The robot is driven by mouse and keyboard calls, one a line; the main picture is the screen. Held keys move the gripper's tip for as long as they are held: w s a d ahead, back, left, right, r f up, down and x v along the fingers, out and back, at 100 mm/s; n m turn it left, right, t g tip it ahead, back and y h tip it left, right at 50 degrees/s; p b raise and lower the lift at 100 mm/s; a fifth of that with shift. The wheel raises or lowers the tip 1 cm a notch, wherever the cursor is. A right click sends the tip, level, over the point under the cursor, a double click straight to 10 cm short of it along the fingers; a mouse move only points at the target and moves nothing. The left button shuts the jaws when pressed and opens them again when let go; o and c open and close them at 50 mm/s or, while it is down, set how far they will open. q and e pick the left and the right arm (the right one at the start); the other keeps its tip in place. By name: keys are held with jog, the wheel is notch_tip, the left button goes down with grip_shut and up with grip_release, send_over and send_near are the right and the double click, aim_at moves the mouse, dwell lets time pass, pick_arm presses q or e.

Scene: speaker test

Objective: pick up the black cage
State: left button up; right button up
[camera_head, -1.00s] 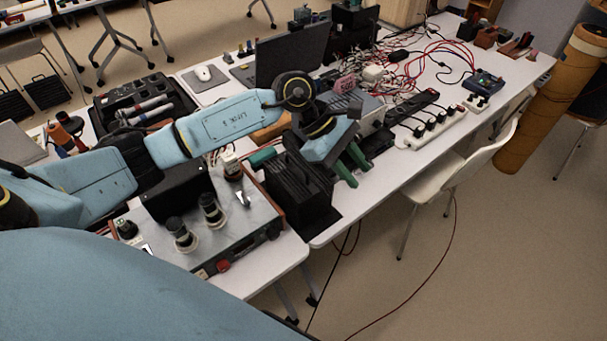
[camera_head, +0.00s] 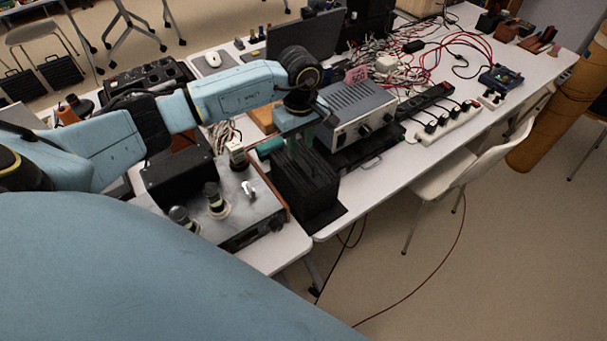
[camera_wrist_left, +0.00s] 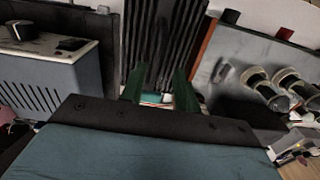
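The black cage (camera_head: 310,190) is a dark ribbed block standing near the front edge of the white table. It also shows at the top middle of the left wrist view (camera_wrist_left: 163,35). My left gripper (camera_head: 300,146) points down at the top of the cage in the head view. Its green fingers are apart in the left wrist view (camera_wrist_left: 160,78), with the cage's ribs showing beyond and between them. Nothing is visibly held. I cannot tell whether the fingers touch the cage. My right gripper is not in view.
A grey instrument (camera_head: 355,110) stands close right of the cage. A metal-topped box with knobs (camera_head: 235,205) is close on its left. A power strip (camera_head: 445,127) and tangled cables lie farther right. A white chair (camera_head: 465,165) stands at the table's front.

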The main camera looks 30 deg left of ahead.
aim_at(304, 155)
pick_arm(q)
jog(key=f, duration=0.4)
jog(key=shift+w+d+f, duration=0.1)
jog(key=shift+w+d, duration=0.15)
jog(key=shift+d, duration=0.05)
jog(key=shift+f, duration=0.55)
grip_shut()
jog(key=shift+w, duration=0.1)
dwell(0.6)
